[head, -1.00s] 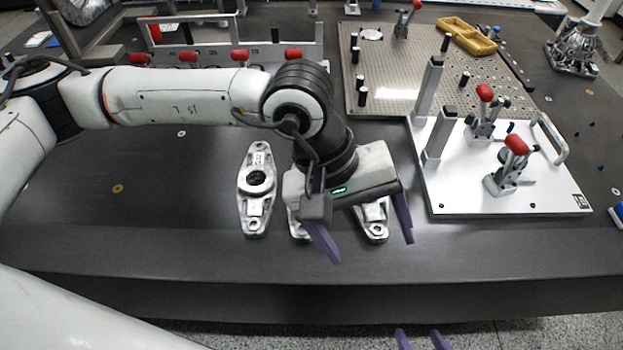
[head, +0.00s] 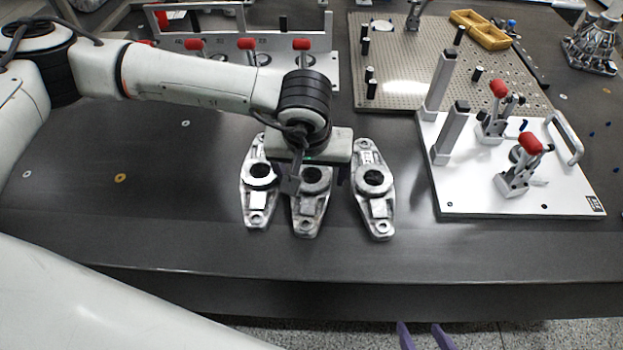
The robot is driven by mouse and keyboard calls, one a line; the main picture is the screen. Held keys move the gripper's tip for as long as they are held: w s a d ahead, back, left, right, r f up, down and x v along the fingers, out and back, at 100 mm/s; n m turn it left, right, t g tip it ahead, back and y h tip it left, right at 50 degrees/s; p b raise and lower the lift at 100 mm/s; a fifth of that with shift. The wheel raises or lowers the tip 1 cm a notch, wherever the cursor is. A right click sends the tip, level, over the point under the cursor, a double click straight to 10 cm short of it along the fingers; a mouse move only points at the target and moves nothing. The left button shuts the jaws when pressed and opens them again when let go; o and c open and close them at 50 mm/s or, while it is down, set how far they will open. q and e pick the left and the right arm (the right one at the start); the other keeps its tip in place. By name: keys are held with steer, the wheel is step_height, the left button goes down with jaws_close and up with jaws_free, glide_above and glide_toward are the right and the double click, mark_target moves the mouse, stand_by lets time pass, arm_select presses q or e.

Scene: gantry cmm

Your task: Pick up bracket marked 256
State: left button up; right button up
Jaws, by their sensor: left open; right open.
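Three grey cast brackets lie side by side on the dark table: a left one (head: 257,208), a middle one (head: 307,218) and a right one (head: 377,213). Each has a round bore and narrow ends with holes. I cannot read a number on any of them, so I cannot tell which is marked 256. My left gripper (head: 308,178) is over the middle bracket and hides its far end; its fingers are mostly hidden and it is open. My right gripper (head: 425,336) shows only purple fingertips at the bottom edge, open and empty, away from the brackets.
A white fixture plate (head: 480,190) with posts and red-tipped clamps stands to the right. Behind it is a perforated plate (head: 410,85) with a yellow tray (head: 480,30). A rack (head: 325,62) with red knobs stands behind my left arm.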

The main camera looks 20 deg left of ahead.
arm_select(q)
steer(key=shift+x, duration=0.8)
steer(key=c, duration=1.6)
steer(key=shift+o, duration=0.2)
steer(key=shift+r, duration=0.1)
steer(key=shift+r, duration=0.1)
